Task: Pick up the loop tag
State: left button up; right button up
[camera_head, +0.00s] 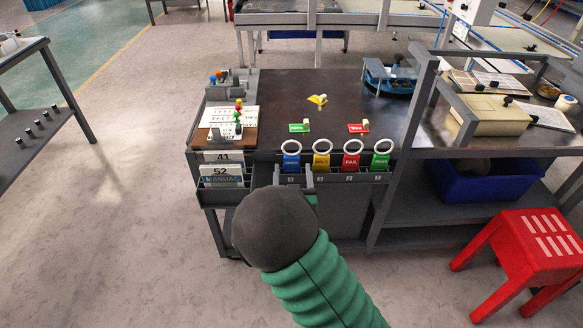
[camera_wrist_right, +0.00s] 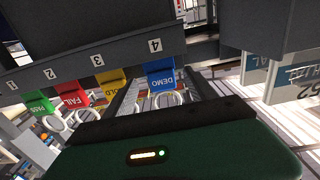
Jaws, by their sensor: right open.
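Several loop tags with white rings hang in a row at the front edge of the dark table: a blue one (camera_head: 291,161), a yellow one (camera_head: 321,161), a red one (camera_head: 351,161) and a green one (camera_head: 381,160). My right gripper (camera_head: 294,179) is open at the front of the rack, just below the blue tag. In the right wrist view, which is upside down, the blue DEMO tag (camera_wrist_right: 160,76) shows between the finger bars, with its ring nearer the wrist. No tag appears gripped. My wrist hides part of the rack. My left gripper is out of view.
A numbered rack strip (camera_wrist_right: 100,62) runs along the tags. Document holders (camera_head: 222,176) stand left of it. On the table (camera_head: 290,90) lie a green card (camera_head: 299,128), a red card (camera_head: 358,128) and a yellow item (camera_head: 317,100). A red stool (camera_head: 525,250) stands right.

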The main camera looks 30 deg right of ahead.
aim_at(292, 165)
jog(key=b+x, duration=0.1)
jog(key=x, duration=0.2)
jog(key=shift+w+f, duration=0.1)
jog(key=shift+w, duration=0.25)
grip_shut()
